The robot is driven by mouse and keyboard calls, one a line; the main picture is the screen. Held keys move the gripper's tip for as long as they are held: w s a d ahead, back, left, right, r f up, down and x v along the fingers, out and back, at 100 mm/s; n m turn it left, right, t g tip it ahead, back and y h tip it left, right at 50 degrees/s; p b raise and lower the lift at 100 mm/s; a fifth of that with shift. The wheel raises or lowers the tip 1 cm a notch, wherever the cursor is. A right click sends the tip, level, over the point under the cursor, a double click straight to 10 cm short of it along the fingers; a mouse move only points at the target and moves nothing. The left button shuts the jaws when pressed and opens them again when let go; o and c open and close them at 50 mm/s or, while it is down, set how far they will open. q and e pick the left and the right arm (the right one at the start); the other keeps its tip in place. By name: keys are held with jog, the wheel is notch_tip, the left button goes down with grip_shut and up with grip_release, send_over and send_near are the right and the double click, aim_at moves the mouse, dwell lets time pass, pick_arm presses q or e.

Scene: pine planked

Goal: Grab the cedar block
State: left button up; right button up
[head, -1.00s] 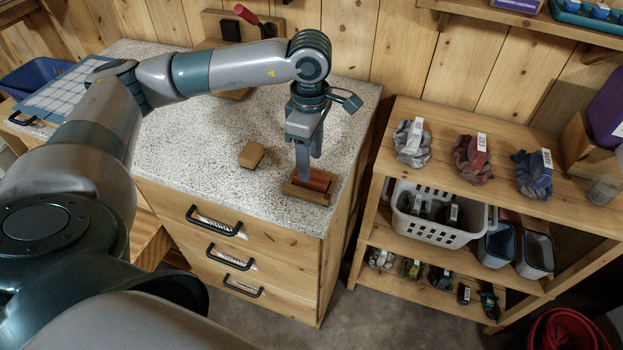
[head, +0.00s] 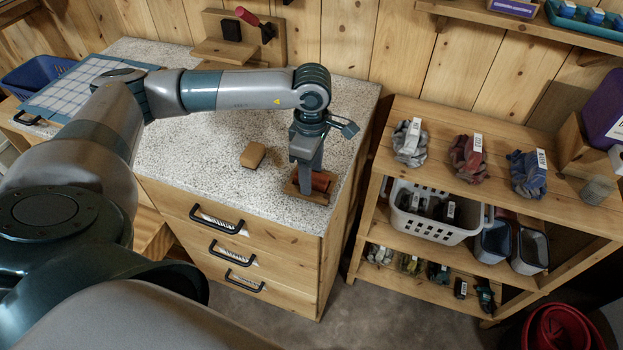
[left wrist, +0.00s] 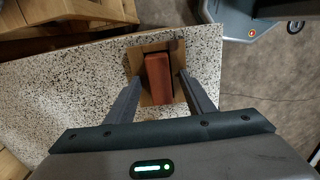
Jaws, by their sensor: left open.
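The reddish-brown cedar block (head: 322,181) lies in a shallow wooden tray (head: 317,199) at the front right corner of the speckled countertop. In the left wrist view the block (left wrist: 158,78) lies lengthwise between my fingers, on the tray (left wrist: 156,45). My left gripper (head: 307,189) points straight down over it, with its fingers low and one on each side of the block. The left wrist view shows the gripper (left wrist: 160,82) open, with gaps beside the block. The near finger hides part of the block in the head view. My right gripper is not in view.
A small tan block (head: 252,155) lies on the speckled countertop (head: 210,135), left of the tray. A wooden stand with a red-handled tool (head: 247,17) is at the back. A shelf unit (head: 455,185) with gloves and bins stands to the right, across a gap.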

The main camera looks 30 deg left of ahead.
pick_arm(q)
jog(key=c, duration=1.1)
jog(key=shift+r, duration=0.1)
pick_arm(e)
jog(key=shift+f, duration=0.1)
